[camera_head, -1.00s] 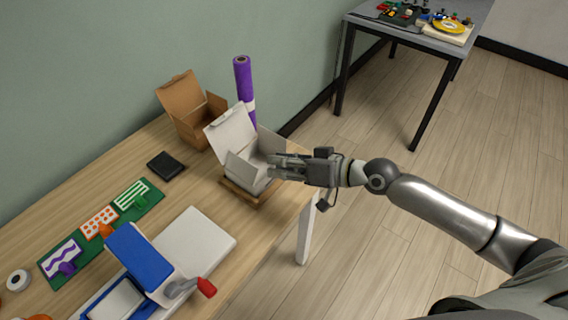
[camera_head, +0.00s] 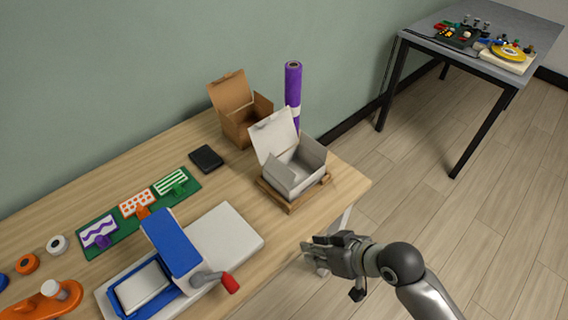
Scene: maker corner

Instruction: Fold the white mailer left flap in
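The white mailer (camera_head: 293,187) is an open box on a small wooden base near the far right end of the workbench. Its lid (camera_head: 274,136) stands raised at the back left. A side panel (camera_head: 314,151) stands up on the right. The front left panel is low, and I cannot tell whether it is a folded flap or the wall. My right gripper (camera_head: 312,252) is empty, in front of and below the mailer, beyond the bench's front edge, apart from the box. Its finger gap is unclear. My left gripper is out of view.
A brown box (camera_head: 240,125) and a purple roll (camera_head: 293,85) stand behind the mailer. A blue press with a red handle (camera_head: 230,283) is in the left foreground. A black pad (camera_head: 206,158) and a green mat (camera_head: 140,225) lie left. Free floor lies right.

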